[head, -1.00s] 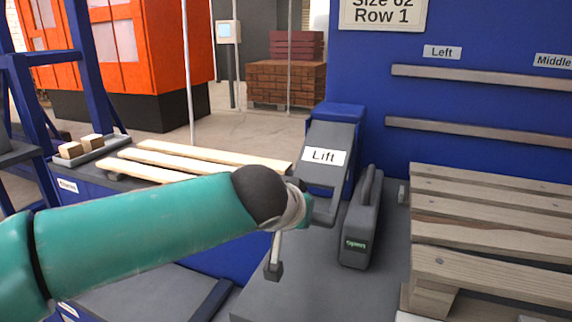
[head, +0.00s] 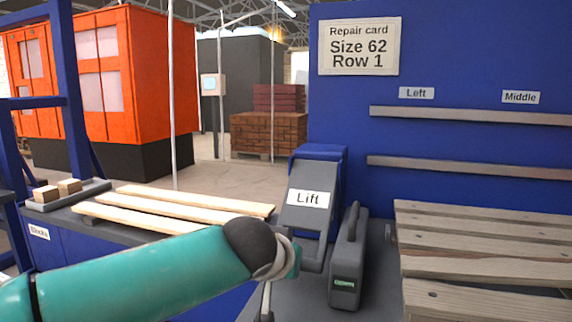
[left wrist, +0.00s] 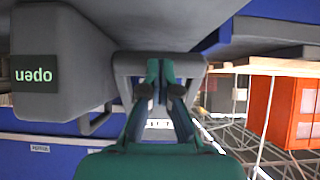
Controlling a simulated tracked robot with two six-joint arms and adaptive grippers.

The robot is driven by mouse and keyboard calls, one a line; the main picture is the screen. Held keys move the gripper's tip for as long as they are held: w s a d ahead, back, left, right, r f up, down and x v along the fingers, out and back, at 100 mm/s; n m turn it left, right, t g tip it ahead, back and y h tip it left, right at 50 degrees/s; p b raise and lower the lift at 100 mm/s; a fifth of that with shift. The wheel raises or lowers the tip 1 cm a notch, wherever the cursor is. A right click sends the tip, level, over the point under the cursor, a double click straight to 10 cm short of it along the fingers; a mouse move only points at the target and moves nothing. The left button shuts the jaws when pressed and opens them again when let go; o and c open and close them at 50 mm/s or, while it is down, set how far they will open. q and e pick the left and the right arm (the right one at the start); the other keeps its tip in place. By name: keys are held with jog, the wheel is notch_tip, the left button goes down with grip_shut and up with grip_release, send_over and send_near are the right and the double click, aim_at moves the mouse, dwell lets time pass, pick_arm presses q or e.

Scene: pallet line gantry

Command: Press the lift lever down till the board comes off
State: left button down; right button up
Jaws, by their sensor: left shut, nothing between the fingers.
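The lift lever is a grey plate with a white "Lift" label (head: 308,198) and a loop handle at its lower end, on a blue housing. The wooden pallet (head: 480,265) with weathered boards lies at the right. Its near part is cut off. My right gripper is not in view.
A grey unit with a green "open" label (head: 344,283) stands just right of the lever; it also shows in the left wrist view (left wrist: 60,65). New pale boards (head: 180,209) and a tray of blocks (head: 70,194) lie at left. A blue panel rises behind the pallet.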

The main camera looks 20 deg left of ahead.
pick_arm(q)
jog(key=shift+f, duration=0.35)
jog(key=shift+s+r, duration=0.15)
jog(key=shift+r, duration=0.05)
jog(key=v, duration=0.2)
jog(key=p+v, duration=0.1)
jog(key=v, duration=0.1)
jog(key=shift+s+d+r, duration=0.1)
jog(key=shift+r, duration=0.4)
jog(key=s+f+p+v, duration=0.1)
jog(key=v, duration=0.7)
jog(key=shift+s, duration=0.45)
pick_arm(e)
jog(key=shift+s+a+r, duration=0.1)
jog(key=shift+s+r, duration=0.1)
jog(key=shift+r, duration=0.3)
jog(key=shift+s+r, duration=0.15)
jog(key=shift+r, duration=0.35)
